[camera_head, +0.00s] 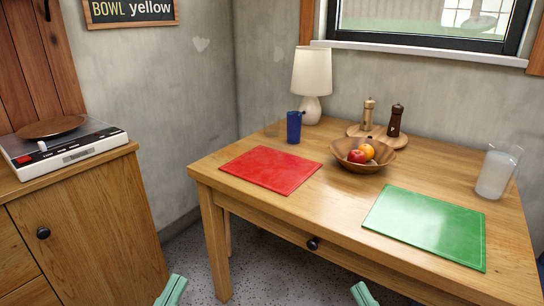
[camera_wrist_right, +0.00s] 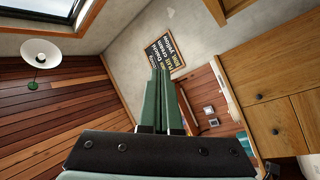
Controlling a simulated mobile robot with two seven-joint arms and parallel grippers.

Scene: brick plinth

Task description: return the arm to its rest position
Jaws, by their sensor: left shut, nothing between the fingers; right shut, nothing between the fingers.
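My left gripper (camera_head: 171,290) shows at the bottom edge of the head view, left of the table, over the speckled floor. It is shut and empty. My right gripper (camera_head: 363,293) shows at the bottom edge further right, in front of the table's front side. It is also shut and empty. In the right wrist view the green fingers of the right gripper (camera_wrist_right: 160,75) lie together with nothing between them. Most of both arms is out of view.
A wooden table (camera_head: 340,210) holds a red mat (camera_head: 271,170), green mat (camera_head: 426,226), fruit bowl (camera_head: 345,163), blue cup (camera_head: 294,127), lamp (camera_head: 311,75), shakers and a frosted pitcher (camera_head: 495,175). A cabinet (camera_head: 90,240) with a turntable (camera_head: 65,145) stands left. Floor shows between.

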